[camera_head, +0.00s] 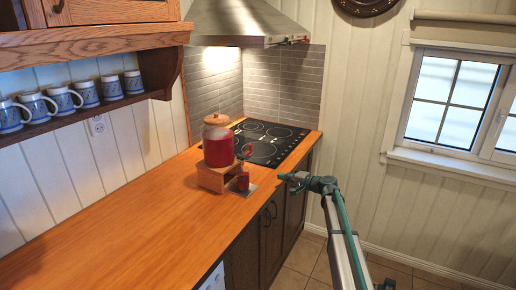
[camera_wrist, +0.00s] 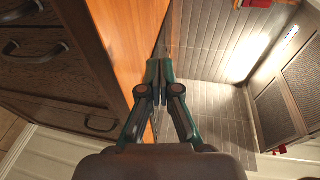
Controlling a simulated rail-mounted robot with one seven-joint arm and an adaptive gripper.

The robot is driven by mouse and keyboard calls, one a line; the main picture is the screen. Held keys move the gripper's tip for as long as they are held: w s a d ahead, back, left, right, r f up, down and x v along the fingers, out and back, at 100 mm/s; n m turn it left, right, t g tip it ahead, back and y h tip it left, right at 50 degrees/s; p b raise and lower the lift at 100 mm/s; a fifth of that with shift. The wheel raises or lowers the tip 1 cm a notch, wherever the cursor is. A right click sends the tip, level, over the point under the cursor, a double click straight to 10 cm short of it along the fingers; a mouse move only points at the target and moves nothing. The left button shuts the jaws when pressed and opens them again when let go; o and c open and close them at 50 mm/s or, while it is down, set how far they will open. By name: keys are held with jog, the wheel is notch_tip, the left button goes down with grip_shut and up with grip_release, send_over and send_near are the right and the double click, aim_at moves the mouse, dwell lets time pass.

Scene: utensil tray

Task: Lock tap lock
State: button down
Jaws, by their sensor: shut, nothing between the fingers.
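A drink dispenser (camera_head: 218,148) full of red liquid, with a wooden lid, stands on a small wooden stand (camera_head: 212,180) on the counter. A small tap (camera_head: 243,152) shows at its right side, too small to tell its lock position. The dispenser cannot be made out in the wrist view.
A black cooktop (camera_head: 262,142) lies behind the dispenser under a range hood (camera_head: 245,20). The wooden counter (camera_head: 110,222) is clear to the left. Dark cabinets (camera_head: 270,235) are below the counter.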

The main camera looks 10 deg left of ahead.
jog(key=w+a+r+y, duration=0.2)
jog(key=w+a+r, duration=0.1)
jog(key=r, duration=0.9)
jog(key=shift+w+a+r, duration=0.1)
jog(key=shift+w+a, duration=0.05)
jog(key=shift+w, duration=0.05)
jog(key=w+a+p, duration=0.1)
jog(key=a+p, duration=0.4)
jog(key=a, duration=0.4)
jog(key=shift+p, duration=0.4)
jog(key=shift+a, duration=0.1)
